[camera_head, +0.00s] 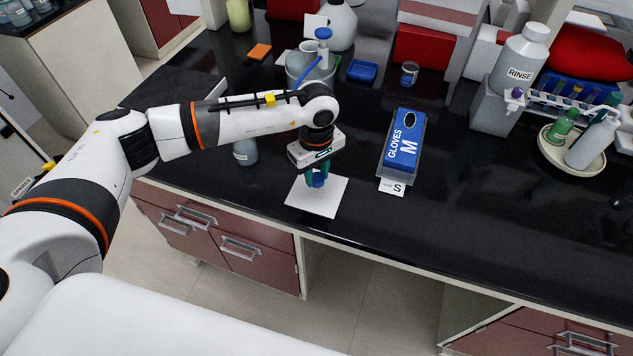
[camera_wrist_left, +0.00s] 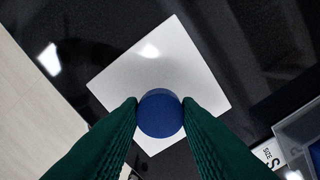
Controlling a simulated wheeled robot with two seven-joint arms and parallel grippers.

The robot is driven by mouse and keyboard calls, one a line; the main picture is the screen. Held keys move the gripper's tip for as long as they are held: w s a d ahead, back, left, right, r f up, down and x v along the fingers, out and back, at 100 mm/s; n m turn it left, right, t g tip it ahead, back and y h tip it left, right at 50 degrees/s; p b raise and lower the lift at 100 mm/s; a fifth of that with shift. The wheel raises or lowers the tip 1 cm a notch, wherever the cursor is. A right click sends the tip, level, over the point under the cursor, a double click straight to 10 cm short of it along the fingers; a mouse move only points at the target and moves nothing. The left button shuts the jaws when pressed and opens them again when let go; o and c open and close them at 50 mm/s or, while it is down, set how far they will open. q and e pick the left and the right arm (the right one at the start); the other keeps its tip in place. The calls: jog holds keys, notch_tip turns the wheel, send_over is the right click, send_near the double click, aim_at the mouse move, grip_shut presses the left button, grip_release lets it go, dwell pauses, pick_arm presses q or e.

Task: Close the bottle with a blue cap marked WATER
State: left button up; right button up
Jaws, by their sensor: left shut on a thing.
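My left gripper (camera_head: 318,178) points down over a white square mat (camera_head: 330,204) near the bench's front edge. Its green fingers are shut on a round blue cap (camera_head: 319,181). In the left wrist view the cap (camera_wrist_left: 160,114) sits between the two fingertips, above the white mat (camera_wrist_left: 190,60). I cannot tell whether the cap touches the mat. A grey-blue bottle (camera_head: 245,152) stands on the bench left of the mat. My left arm hides its top, and its label is too small to read. My right gripper is not in view.
A round tub (camera_head: 297,68) with tools stands behind my left arm. A RINSE bottle (camera_head: 521,62) and a bowl of bottles (camera_head: 552,152) are at the right. The front right bench is clear.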

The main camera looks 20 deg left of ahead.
aim_at(316, 177)
pick_arm(q)
notch_tip(316, 177, up, 7)
jog(key=shift+f+b, duration=0.1)
jog(key=shift+b, duration=0.7)
